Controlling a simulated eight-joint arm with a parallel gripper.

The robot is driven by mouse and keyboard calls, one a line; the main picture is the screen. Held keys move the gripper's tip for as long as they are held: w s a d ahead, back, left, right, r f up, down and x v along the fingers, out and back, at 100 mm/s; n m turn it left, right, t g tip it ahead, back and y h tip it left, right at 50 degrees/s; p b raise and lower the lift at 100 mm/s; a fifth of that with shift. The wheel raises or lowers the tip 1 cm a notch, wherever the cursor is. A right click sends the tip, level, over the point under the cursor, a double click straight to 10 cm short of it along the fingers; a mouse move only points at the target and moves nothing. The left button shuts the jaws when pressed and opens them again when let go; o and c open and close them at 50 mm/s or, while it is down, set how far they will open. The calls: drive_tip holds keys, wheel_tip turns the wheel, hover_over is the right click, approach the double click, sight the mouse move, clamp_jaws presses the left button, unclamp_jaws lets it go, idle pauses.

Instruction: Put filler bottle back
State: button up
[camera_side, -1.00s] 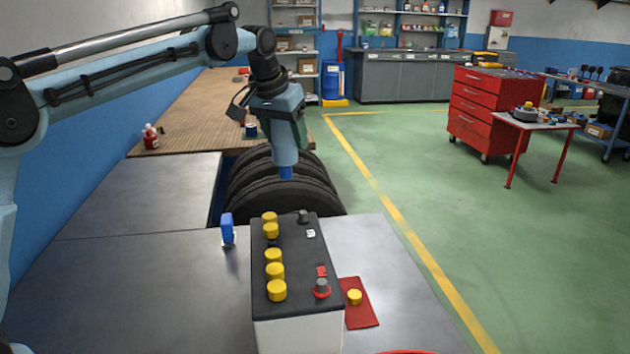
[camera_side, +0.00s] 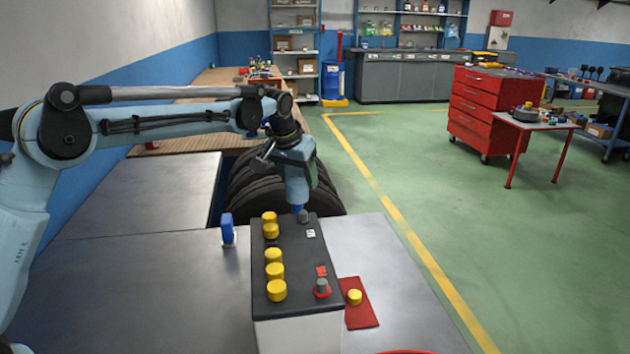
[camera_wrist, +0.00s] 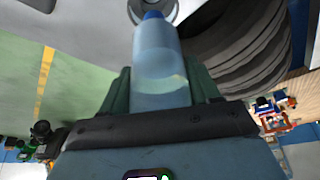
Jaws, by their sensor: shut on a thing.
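My gripper (camera_side: 292,156) is shut on the filler bottle (camera_side: 296,188), a pale blue translucent bottle held with its blue tip down. In the wrist view the bottle (camera_wrist: 160,65) sits between both fingers of my gripper (camera_wrist: 162,88). In the side view the tip is by the far end of the black-topped battery (camera_side: 298,262), near its grey terminal; I cannot tell whether they touch. Several yellow caps (camera_side: 274,271) stand along the battery's left side, with a gap in the row. One loose yellow cap (camera_side: 355,297) lies on a red cloth (camera_side: 361,315).
A blue upright piece (camera_side: 228,229) stands left of the battery on the grey bench (camera_side: 140,280). Dark tyres (camera_side: 250,185) are behind the battery. A wooden bench is further back. The grey bench top at left is clear.

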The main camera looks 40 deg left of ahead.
sight(299, 205)
drive_tip(key=shift+f, duration=3.5)
drive_tip(key=shift+f, duration=0.5)
drive_tip(key=o, duration=1.2)
drive_tip(key=shift+c, duration=0.2)
drive_tip(key=shift+r, duration=0.1)
